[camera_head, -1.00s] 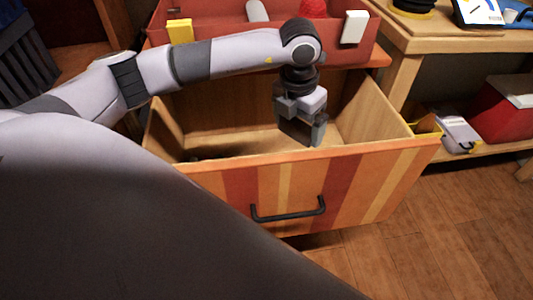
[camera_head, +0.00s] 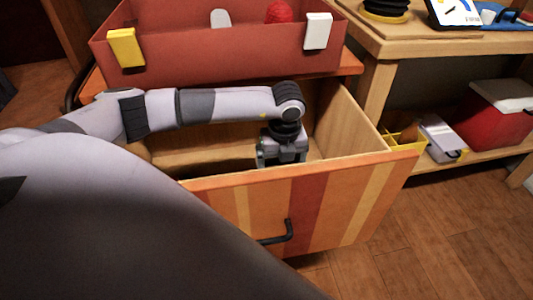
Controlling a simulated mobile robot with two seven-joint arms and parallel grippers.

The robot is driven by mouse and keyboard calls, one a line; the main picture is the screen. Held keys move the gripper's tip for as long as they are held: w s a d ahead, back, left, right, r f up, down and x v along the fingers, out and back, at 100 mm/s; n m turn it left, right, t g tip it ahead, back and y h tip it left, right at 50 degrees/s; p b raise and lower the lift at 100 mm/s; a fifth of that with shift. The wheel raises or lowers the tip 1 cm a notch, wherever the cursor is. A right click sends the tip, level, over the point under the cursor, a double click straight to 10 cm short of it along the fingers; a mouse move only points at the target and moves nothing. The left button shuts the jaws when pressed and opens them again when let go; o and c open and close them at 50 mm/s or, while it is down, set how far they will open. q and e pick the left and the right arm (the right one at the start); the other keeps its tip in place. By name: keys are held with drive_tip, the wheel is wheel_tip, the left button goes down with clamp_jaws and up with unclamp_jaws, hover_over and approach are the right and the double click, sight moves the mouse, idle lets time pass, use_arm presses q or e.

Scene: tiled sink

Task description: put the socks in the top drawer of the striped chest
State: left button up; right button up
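The striped chest's drawer (camera_head: 330,205) is pulled open, with orange, red and yellow stripes and a dark handle (camera_head: 278,235). My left arm reaches over it from the left. My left gripper (camera_head: 282,152) points down inside the drawer, near the front panel's inner side. The front panel hides its fingertips, so I cannot see whether it is open or holds anything. No socks can be made out; part of the drawer floor is hidden by the panel and my arm. My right gripper is out of view.
A red box (camera_head: 220,62) with a yellow clip (camera_head: 125,47) and a white clip (camera_head: 317,31) stands on the chest, holding a red ball-like thing (camera_head: 279,12). A wooden workbench (camera_head: 430,42) stands right, with a red cooler (camera_head: 495,115) on its shelf. Floor at right is clear.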

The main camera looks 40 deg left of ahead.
use_arm(q)
wheel_tip(320, 180, down, 4)
drive_tip(key=shift+s+f+b, duration=0.1)
drive_tip(key=shift+b, duration=0.35)
drive_tip(key=shift+f+b, duration=0.65)
drive_tip(key=shift+f, duration=1.6)
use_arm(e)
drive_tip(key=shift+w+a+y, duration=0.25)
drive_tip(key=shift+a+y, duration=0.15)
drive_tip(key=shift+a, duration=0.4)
use_arm(q)
drive_tip(key=shift+f, duration=0.1)
drive_tip(key=o, duration=0.7)
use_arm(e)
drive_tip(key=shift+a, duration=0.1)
